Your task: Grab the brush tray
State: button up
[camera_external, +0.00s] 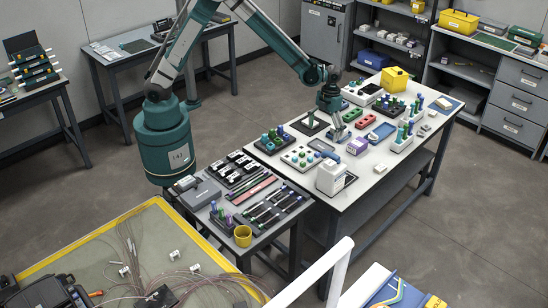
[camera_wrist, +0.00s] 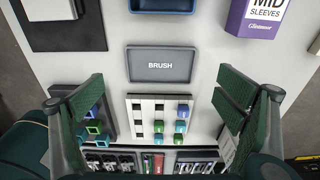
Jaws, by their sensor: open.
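The brush tray is a shallow grey rectangular tray marked BRUSH (camera_wrist: 161,66), lying flat on the white tabletop. In the wrist view it is near the middle, slightly above centre. In the external view it appears as a small grey tray (camera_external: 321,145) on the white table, just beside my gripper. My gripper (camera_wrist: 160,92) is open and empty, its green-padded fingers spread wide to the left and right of the tray and apart from it. In the external view my gripper (camera_external: 335,132) points down above the table. Its exact height over the tray is hard to tell.
A white board with coloured caps (camera_wrist: 160,119) lies just below the tray in the wrist view. A blue tray (camera_wrist: 162,11) is above, and a purple MID SLEEVES box (camera_wrist: 250,25) is upper right. Bare tabletop surrounds the brush tray.

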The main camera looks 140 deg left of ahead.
aim_at(321, 147)
jog(key=shift+f, duration=0.3)
jog(key=shift+d+f+b, duration=0.2)
jog(key=shift+f+b, duration=0.1)
jog(key=shift+f, duration=1)
jog(key=shift+d+f+b, duration=0.2)
jog(key=shift+f+b, duration=0.1)
jog(key=shift+f, duration=1)
jog(key=c, duration=1.3)
